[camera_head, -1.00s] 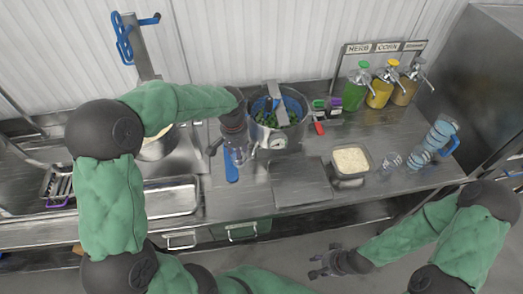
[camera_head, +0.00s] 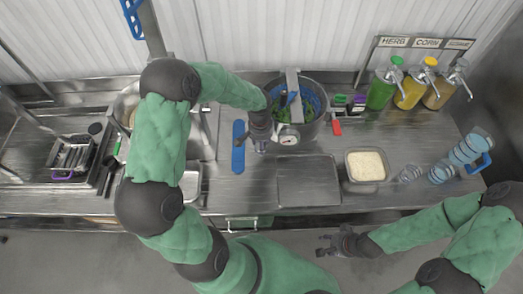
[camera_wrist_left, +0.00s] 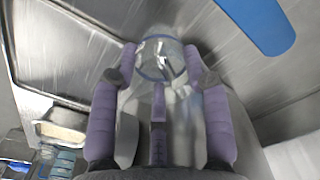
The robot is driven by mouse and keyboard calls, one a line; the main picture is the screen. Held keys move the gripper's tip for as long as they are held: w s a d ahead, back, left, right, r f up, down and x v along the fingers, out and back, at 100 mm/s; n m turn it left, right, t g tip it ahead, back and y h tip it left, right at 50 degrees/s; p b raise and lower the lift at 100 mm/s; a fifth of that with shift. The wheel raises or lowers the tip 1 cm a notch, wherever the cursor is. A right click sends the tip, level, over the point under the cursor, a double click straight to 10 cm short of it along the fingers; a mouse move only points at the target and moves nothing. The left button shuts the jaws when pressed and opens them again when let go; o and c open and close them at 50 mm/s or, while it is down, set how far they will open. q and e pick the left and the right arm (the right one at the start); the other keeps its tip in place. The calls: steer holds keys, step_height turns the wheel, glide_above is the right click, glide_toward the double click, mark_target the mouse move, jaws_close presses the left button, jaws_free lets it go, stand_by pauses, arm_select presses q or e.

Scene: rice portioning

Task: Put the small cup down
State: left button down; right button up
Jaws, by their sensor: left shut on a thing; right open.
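My left gripper (camera_head: 258,142) is low over the counter, in front of the steel pot and to the right of the blue spatula. In the left wrist view its purple-padded fingers (camera_wrist_left: 158,75) are shut on a small clear cup (camera_wrist_left: 160,58) with a bluish rim. The cup is mostly hidden in the head view. I cannot tell whether its base touches the counter. My right gripper (camera_head: 328,244) is open and empty, in front of the counter's edge.
The pot (camera_head: 318,128) holds greens. A flat steel board (camera_head: 308,190) lies right of my left gripper, then a rice container (camera_head: 350,182). The blue spatula (camera_head: 238,150) lies left.

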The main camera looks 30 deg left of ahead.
arm_select(q)
step_height(320, 180, down, 5)
steer(key=shift+f, duration=0.3)
steer(key=shift+f, duration=0.1)
steer(key=c, duration=0.6)
jaws_free()
steer(key=shift+b, duration=0.3)
